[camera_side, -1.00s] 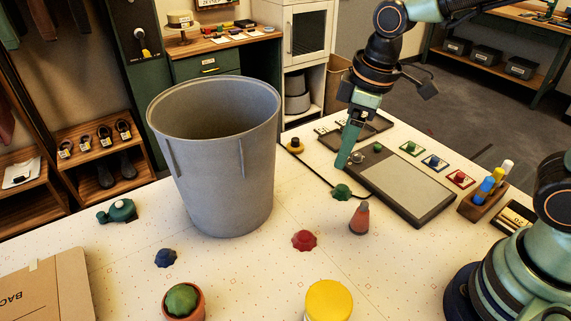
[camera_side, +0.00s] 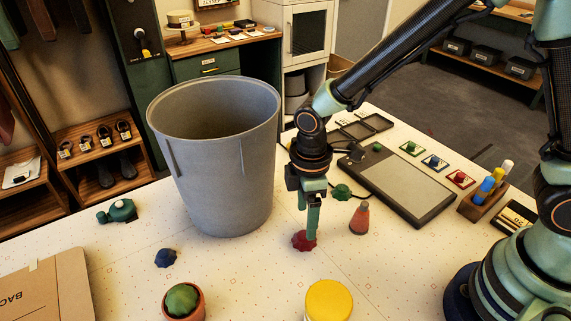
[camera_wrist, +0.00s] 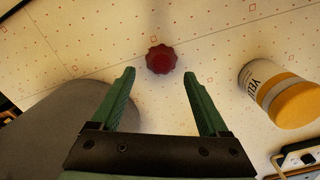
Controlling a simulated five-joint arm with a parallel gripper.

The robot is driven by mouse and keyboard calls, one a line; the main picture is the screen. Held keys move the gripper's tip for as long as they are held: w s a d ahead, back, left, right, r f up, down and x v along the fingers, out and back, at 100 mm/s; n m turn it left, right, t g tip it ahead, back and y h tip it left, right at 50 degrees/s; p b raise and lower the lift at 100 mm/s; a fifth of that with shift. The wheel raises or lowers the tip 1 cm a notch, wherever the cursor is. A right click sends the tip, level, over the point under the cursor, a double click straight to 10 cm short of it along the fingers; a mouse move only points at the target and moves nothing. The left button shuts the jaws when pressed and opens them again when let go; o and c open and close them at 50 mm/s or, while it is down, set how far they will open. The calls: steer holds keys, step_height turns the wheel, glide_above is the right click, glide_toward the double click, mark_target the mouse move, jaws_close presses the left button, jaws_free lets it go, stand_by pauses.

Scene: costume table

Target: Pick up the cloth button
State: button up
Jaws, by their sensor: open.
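A red scalloped button-like piece (camera_side: 300,242) sits on the white dotted table, partly hidden by my gripper (camera_side: 312,236) in the side view. A blue one (camera_side: 165,257) lies to the left, and a green one (camera_side: 342,191) lies behind; which is the cloth button I cannot tell. In the wrist view the red piece (camera_wrist: 161,59) shows just beyond the gap between my open, empty fingertips (camera_wrist: 158,78). My fingers point down close to the red piece; whether they touch it is unclear.
A large grey bin (camera_side: 225,170) stands close on the left. A small red-orange cone-like bottle (camera_side: 360,218) stands to the right. A yellow-lidded jar (camera_side: 329,298) is in front and a potted cactus (camera_side: 182,300) front left. A grey pad (camera_side: 405,180) lies at the right.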

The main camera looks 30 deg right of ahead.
mark_target(304, 235)
steer(key=shift+s+a+f, duration=0.1)
steer(key=shift+f, duration=1.25)
steer(key=shift+a+f, duration=0.1)
steer(key=shift+f, duration=1.25)
jaws_close()
